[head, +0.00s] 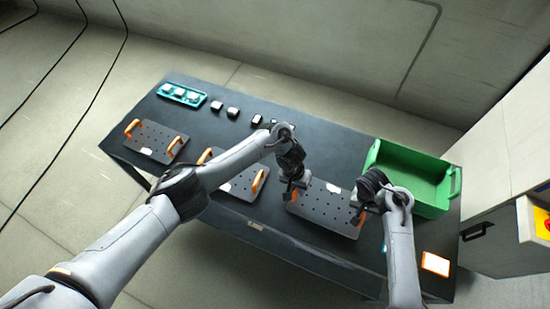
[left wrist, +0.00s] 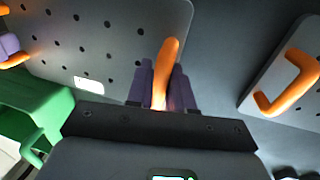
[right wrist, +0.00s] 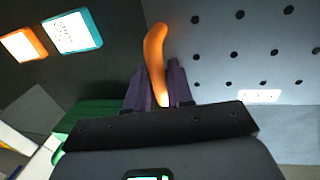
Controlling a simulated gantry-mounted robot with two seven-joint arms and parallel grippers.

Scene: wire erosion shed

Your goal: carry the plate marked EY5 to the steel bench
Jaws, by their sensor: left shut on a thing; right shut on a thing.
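A dark perforated plate (head: 325,210) with orange handles is at the right of the dark table in the head view. Its small white label also shows in the left wrist view (left wrist: 89,84), too small to read, so I cannot confirm EY5. My left gripper (head: 292,192) is shut on its left handle, the orange bar between the fingers in the left wrist view (left wrist: 168,60). My right gripper (head: 358,210) is shut on its right handle, seen in the right wrist view (right wrist: 155,50). I cannot tell whether the plate touches the table. No separate steel bench is identifiable.
Two similar plates lie on the dark table (head: 310,125), one at the left (head: 157,141), one in the middle (head: 240,182) partly behind my left arm. A green crate (head: 412,165) stands right. A teal tray (head: 182,95) and several small blocks (head: 232,112) line the back.

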